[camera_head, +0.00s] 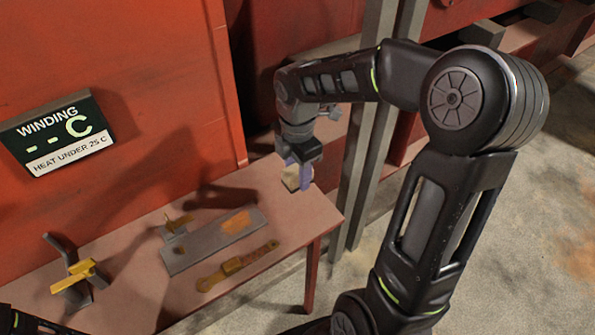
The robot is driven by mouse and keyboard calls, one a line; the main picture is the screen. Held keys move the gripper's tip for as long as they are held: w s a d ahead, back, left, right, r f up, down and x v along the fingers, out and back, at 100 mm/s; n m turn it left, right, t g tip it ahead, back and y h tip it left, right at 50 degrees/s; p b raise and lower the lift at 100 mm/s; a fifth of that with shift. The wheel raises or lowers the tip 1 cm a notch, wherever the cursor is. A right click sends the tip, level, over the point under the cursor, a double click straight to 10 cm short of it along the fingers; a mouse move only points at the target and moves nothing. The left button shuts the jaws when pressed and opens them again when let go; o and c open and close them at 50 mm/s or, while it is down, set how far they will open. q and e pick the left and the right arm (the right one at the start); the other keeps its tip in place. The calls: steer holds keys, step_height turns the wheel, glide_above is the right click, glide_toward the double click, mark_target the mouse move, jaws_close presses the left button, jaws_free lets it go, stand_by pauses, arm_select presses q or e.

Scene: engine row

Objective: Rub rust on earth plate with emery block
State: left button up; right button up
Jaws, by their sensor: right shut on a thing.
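The earth plate (190,251) is a flat grey metal plate on the table, with an orange rust patch (237,222) near its right end. My right gripper (298,178) is shut on a small pale block, the emery block (290,179), above the right end of the table. The block is to the right of the plate and apart from it. The fingers hide part of the block. My left gripper is not in view; only a dark bit of my left arm shows at the bottom left corner.
A red wall with a sign (57,133) stands behind; grey posts (366,150) stand right.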

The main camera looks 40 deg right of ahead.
steer(key=c, duration=0.5)
steer(key=shift+o, duration=0.2)
steer(key=w+a+m, duration=1)
steer(key=a+m, duration=0.2)
steer(key=m, duration=0.5)
steer(key=shift+w+a+f+m, duration=0.15)
steer(key=shift+w+a+m, duration=0.05)
steer(key=shift+m, duration=0.2)
